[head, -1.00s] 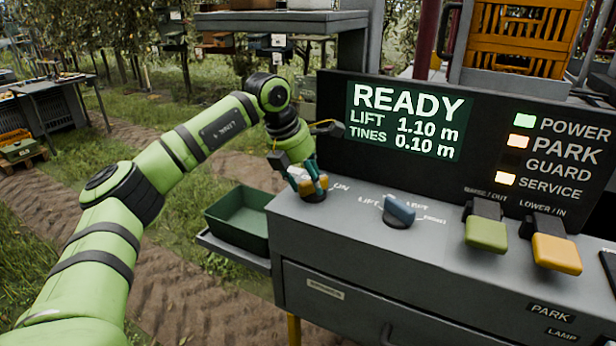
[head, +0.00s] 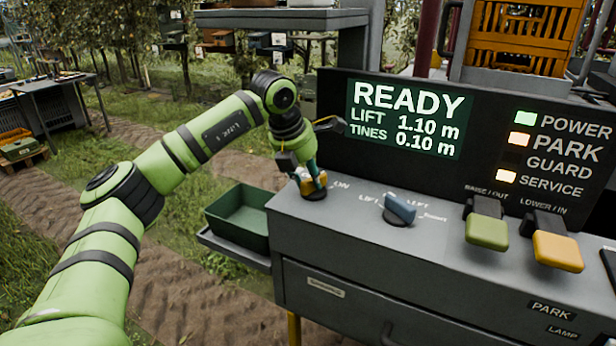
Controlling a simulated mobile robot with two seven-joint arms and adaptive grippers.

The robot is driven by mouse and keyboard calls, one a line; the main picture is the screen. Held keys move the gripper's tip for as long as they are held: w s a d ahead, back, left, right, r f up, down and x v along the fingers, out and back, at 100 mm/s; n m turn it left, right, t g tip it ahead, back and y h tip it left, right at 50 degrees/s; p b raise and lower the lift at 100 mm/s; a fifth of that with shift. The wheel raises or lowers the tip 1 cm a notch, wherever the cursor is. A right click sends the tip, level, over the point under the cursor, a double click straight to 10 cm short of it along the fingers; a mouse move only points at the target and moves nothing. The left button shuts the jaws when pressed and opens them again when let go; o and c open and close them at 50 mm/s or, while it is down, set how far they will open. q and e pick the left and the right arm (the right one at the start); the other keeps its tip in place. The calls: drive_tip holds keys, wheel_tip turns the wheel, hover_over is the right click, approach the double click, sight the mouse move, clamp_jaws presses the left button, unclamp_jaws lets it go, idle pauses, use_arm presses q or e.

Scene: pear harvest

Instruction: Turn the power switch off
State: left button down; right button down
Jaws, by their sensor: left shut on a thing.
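The power switch (head: 313,186) is an orange-yellow knob on a dark round base at the left end of the grey console top. The label "ON" shows just right of it. My left gripper (head: 311,178) comes down from above and is shut on the knob, hiding part of it. The display panel (head: 406,119) reads READY, LIFT 1.10 m, TINES 0.10 m. The green POWER lamp (head: 525,118) is lit. My right gripper is not in view.
Right of the switch stand a blue selector knob (head: 399,209), a green lever (head: 486,231) and a yellow lever (head: 557,249). A green tray (head: 238,219) sits on a side shelf left of the console. An orange crate (head: 520,40) stands behind the panel.

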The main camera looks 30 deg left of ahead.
use_arm(q)
drive_tip(key=n, duration=0.1)
drive_tip(key=n+y, duration=0.1)
drive_tip(key=n, duration=0.2)
drive_tip(key=shift+s+d+y+b, duration=0.1)
drive_tip(key=shift+d+y+b, duration=0.2)
drive_tip(key=shift+y, duration=0.1)
drive_tip(key=shift+d+n+y, duration=0.1)
drive_tip(key=shift+n+y, duration=0.35)
drive_tip(key=shift+n, duration=0.95)
drive_tip(key=shift+d+n+y, duration=0.1)
drive_tip(key=shift+n+y, duration=0.35)
drive_tip(key=shift+n, duration=0.95)
drive_tip(key=c, duration=0.9)
unclamp_jaws()
drive_tip(key=shift+c, duration=0.2)
drive_tip(key=v, duration=1.2)
drive_tip(key=shift+w+g, duration=0.25)
drive_tip(key=shift+g, duration=0.05)
